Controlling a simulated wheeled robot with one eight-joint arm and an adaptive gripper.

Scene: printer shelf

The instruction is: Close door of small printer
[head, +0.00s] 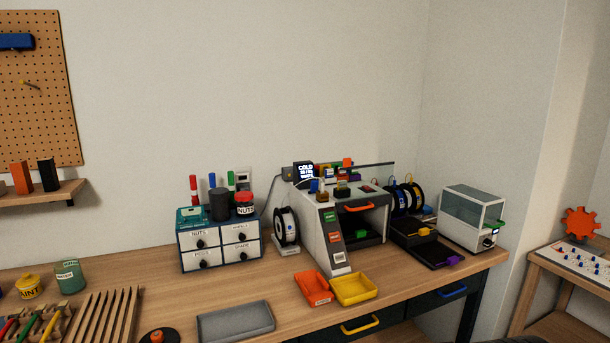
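Two printer-like machines stand on the bench. The smaller one (473,217) is a white box at the right end, with a grey tinted panel, a green piece at its right edge and a small dark display. I cannot tell whether its door is open or shut. The larger machine (335,240), left of it, is white with a sloped button panel and an orange handle (360,207) at its upper front. Its dark chamber shows below the handle, with a green item inside; how its door stands is unclear. My gripper is not in view.
Dark trays (426,246) lie between the machines, with spools behind. Orange (312,287) and yellow (354,289) trays sit before the larger machine. A drawer cabinet (220,246) is on its left. A side table (580,262) stands right, past a gap.

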